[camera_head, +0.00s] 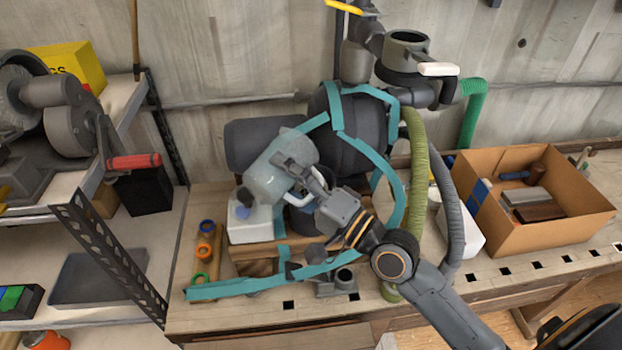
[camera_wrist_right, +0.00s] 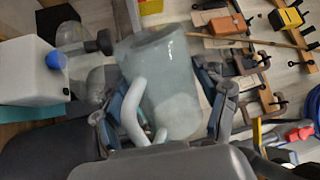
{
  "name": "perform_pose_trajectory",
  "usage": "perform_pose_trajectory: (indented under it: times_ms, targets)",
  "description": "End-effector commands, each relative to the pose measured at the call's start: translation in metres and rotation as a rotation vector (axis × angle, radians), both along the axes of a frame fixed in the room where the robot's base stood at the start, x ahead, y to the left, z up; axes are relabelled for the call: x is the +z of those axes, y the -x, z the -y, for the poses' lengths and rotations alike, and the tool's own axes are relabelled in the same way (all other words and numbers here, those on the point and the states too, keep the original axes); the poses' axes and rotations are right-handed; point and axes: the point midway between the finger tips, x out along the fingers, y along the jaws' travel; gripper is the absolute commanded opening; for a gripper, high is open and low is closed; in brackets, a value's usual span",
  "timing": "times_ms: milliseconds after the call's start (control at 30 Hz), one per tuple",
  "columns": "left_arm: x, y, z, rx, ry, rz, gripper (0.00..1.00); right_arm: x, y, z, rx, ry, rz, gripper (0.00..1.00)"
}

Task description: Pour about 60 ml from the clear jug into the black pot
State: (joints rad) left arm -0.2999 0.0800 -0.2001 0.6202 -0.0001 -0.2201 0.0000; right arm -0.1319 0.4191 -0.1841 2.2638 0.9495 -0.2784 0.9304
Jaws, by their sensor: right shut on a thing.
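The clear jug (camera_head: 280,166) is pale and see-through with a white handle, and it is raised over the bench, visibly tilted. My right gripper (camera_head: 312,188) is shut on its handle side. In the right wrist view the jug (camera_wrist_right: 165,85) fills the middle between the fingers, with the white handle towards the palm. I cannot make out the liquid level or any stream. A dark round thing (camera_head: 303,219), perhaps the black pot, shows below the jug. My gripper and the jug hide much of it, so I cannot tell its opening. My left gripper is not in view.
A white canister with a blue cap (camera_head: 246,224) stands just below and left of the jug. A large dark machine with teal bands (camera_head: 362,135) and hoses is close behind. A cardboard box (camera_head: 550,228) with tools is at the right. Shelving (camera_head: 112,255) is at the left.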

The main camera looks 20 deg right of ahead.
Motion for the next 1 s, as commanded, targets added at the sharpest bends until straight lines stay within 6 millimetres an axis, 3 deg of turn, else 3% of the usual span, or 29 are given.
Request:
perform_pose_trajectory:
  times_ms: [1000]
  targets:
    - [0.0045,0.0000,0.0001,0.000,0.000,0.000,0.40,-0.0010,-0.0010,0.0015,-0.001,-0.054,-0.032,0.34]
